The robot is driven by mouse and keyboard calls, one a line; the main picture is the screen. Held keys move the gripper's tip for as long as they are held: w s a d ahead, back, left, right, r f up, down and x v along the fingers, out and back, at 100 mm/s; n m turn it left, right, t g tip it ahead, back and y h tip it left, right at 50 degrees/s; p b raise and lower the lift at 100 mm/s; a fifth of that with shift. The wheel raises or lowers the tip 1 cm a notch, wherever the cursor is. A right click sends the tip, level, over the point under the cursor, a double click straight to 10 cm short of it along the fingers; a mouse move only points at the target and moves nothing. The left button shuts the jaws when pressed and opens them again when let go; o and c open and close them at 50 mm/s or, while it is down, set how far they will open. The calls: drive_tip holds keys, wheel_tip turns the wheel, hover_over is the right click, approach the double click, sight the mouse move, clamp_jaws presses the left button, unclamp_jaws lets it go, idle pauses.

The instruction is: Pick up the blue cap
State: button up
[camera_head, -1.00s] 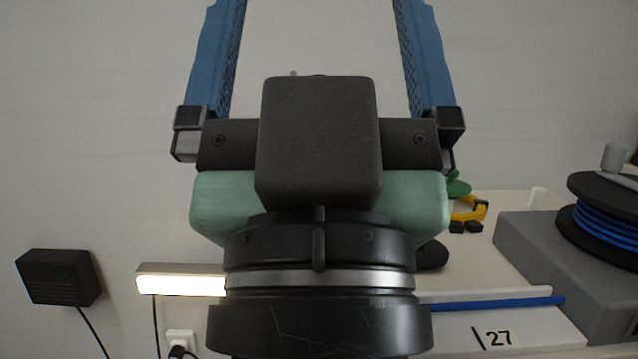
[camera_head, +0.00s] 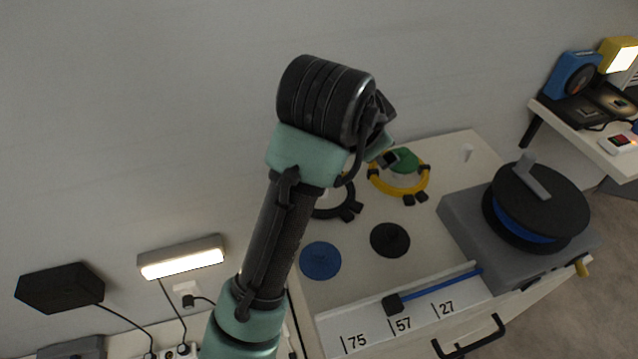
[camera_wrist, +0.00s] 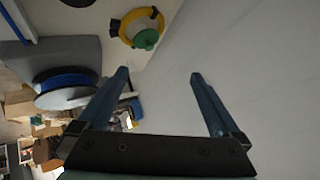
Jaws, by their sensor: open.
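The blue cap (camera_head: 320,261) is a flat round disc with a small knob. It lies on the pale bench top, just right of my forearm in the head view. I do not see it in the wrist view. My gripper (camera_wrist: 159,77) is open and empty in the wrist view, with its blue fingers wide apart and pointing past the bench toward the plain wall. In the head view my wrist is raised above and behind the cap, well apart from it, and the fingers are mostly hidden there.
A black cap (camera_head: 390,240) lies right of the blue one. Behind are a black ring (camera_head: 337,207), a yellow ring (camera_head: 371,184) and a green cap (camera_head: 404,159). A blue rod (camera_head: 440,287) lies along the numbered front strip. A grey block with a cable reel (camera_head: 536,205) stands right.

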drive_tip(key=s+a+f+m+g+y+p, duration=0.25)
drive_tip(key=s+a+f+g+p, duration=0.3)
drive_tip(key=s+a+g, duration=0.3)
drive_tip(key=b, duration=0.3)
hover_over(319, 252)
drive_tip(key=shift+t, duration=0.35)
wheel_tip(319, 252, down, 7)
drive_tip(key=shift+a, duration=0.1)
drive_tip(key=shift+f+b, duration=0.4)
drive_tip(key=shift+f, duration=2.6)
drive_tip(key=shift+c, duration=0.2)
drive_tip(key=c, duration=1.1)
wheel_tip(319, 252, up, 10)
drive_tip(key=shift+r+p, duration=0.1)
drive_tip(key=shift+p, duration=0.75)
drive_tip(key=shift+w, duration=0.1)
